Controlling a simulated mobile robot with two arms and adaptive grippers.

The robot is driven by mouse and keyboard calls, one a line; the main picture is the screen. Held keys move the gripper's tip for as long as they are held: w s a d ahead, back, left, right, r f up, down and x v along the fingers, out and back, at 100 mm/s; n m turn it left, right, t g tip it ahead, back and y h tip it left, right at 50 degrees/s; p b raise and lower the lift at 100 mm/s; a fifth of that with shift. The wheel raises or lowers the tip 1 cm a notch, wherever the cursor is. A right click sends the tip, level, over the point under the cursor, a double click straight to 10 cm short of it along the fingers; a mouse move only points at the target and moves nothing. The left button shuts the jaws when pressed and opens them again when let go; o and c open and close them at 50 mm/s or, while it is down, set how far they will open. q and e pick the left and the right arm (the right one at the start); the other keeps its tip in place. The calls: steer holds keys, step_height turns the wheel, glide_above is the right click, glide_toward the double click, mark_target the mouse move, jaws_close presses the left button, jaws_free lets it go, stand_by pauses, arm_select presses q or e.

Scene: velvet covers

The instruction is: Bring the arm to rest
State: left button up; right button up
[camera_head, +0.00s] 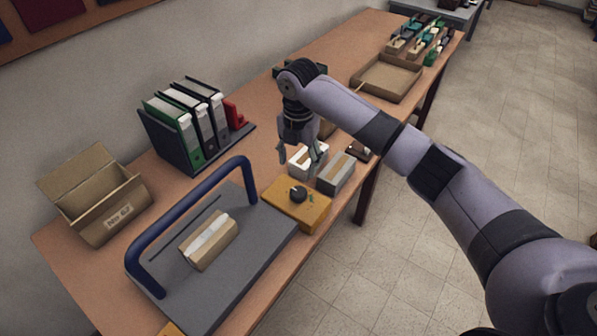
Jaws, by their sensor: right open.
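My right arm (438,170) reaches in from the right edge over the table. Its gripper (300,153) points down above the table and is open. The fingers are close to a white box and a grey box; whether they touch the white box cannot be told from this angle. Nothing shows held between the fingers. My left gripper is not in view.
Under and beside the gripper are a white box (297,162), a grey box (336,174) and a yellow block with a black knob (297,205). A blue-handled grey plate (240,262) holds a taped parcel (207,243). Binders (200,118), an open carton (110,211) and a tray (388,95) stand around.

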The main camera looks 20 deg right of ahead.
steer(key=shift+r, duration=0.4)
